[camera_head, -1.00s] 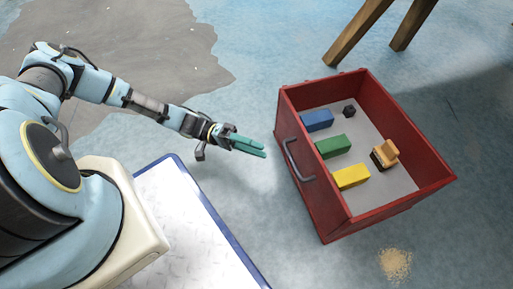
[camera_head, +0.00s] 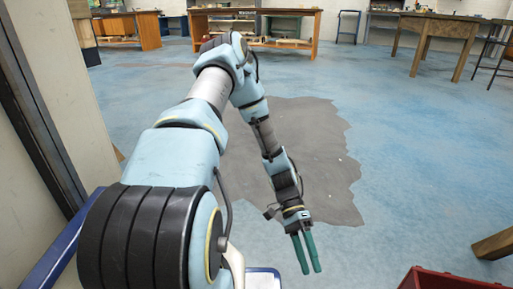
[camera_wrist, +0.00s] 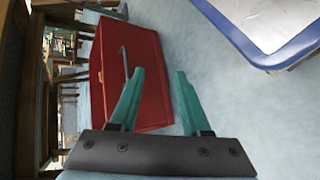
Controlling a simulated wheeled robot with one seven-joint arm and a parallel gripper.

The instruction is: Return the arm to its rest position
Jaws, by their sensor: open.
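My arm reaches forward and bends down in the head view. My gripper (camera_head: 307,254) hangs at its end with two green fingers, apart and empty, above the blue floor. The gripper also shows in the wrist view (camera_wrist: 158,82), its fingers spread with nothing between them. The red drawer box (camera_head: 455,280) shows only as a corner at the lower right of the head view. In the wrist view the red box (camera_wrist: 155,95) with its grey handle stands beyond the fingers. Its contents are hidden in both views.
Wooden workbenches (camera_head: 250,24) stand at the back, and a wooden table (camera_head: 440,27) stands at the back right. A wooden leg (camera_head: 494,244) is at the right edge. A wall and dark post (camera_head: 40,110) are close on the left. The middle floor is clear.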

